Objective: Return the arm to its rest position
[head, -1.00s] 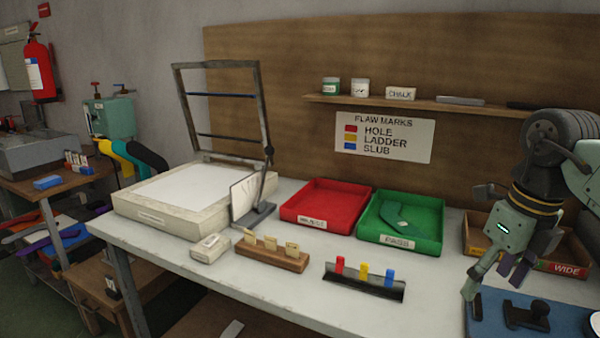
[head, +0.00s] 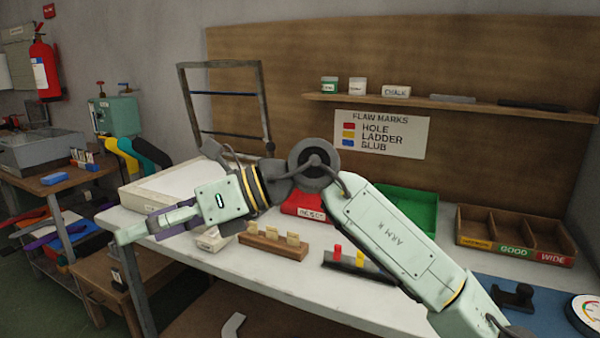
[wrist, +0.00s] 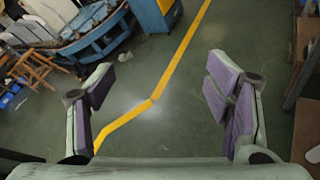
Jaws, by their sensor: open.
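My gripper (head: 155,228) is in the head view at the left, over the front left edge of the bench, pointing left. In the wrist view its two purple-padded fingers (wrist: 160,108) stand wide apart with nothing between them. Beyond them is green floor with a yellow line. My arm stretches from the lower right across the bench and hides part of the red tray (head: 303,204), the green tray (head: 412,207) and the rack of coloured tags (head: 345,262).
The light box (head: 150,190) with its raised frame (head: 265,110) stands behind my gripper. A small white box (head: 212,240) and a wooden card holder (head: 272,246) sit close to it. A sectioned wooden box (head: 510,236) and blue mat (head: 545,305) are at the right.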

